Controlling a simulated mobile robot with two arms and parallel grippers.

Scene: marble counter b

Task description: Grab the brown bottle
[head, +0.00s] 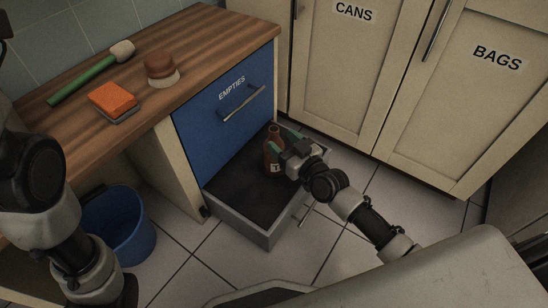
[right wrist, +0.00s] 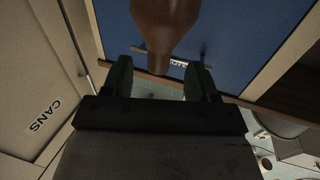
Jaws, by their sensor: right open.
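The brown bottle (head: 270,161) stands upright in the open drawer (head: 235,190), near its back right, with a pale label low on its side. My right gripper (head: 281,140) is at the upper part of the bottle, coming from the right. In the right wrist view the bottle (right wrist: 166,22) hangs in from the top edge, its narrow end reaching the gap between the open fingers (right wrist: 160,68). A gap shows on both sides, and I cannot tell how deep it sits between them. My left arm shows at the left, but its fingers are not in view.
The blue drawer front marked EMPTIES (head: 226,100) is above the open drawer. The wooden counter (head: 205,40) holds an orange sponge (head: 112,98), a brush (head: 161,67) and a green-handled tool (head: 85,78). A blue bucket (head: 120,230) stands at the left. Cupboards (head: 400,80) close the right.

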